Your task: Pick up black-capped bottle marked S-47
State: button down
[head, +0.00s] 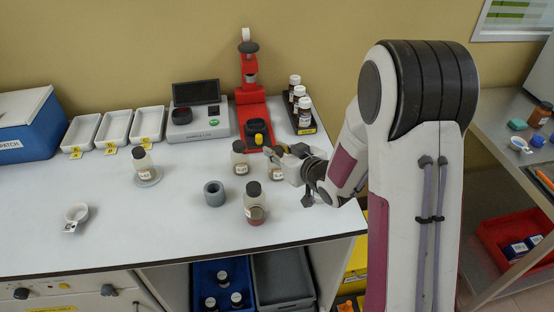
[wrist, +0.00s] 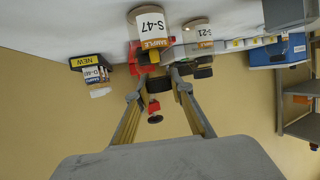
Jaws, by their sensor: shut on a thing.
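The bottle marked S-47 (wrist: 150,24) has a white label with an orange sample strip and shows upside down in the wrist view. My gripper (wrist: 155,72) is shut on it at its black cap, with one finger on each side. In the head view my gripper (head: 282,155) reaches in from the right, and the bottle (head: 274,173) shows below the fingertips, partly hidden by them. I cannot tell whether its base touches the bench.
A bottle marked S-21 (wrist: 197,33) stands close by. In the head view other dark-capped bottles stand near, one to the left (head: 240,160) and one in front (head: 254,207). A grey ring (head: 214,194) and a red device (head: 252,105) are close. The bench front is mostly clear.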

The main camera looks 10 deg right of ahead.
jog(key=shift+r, duration=5)
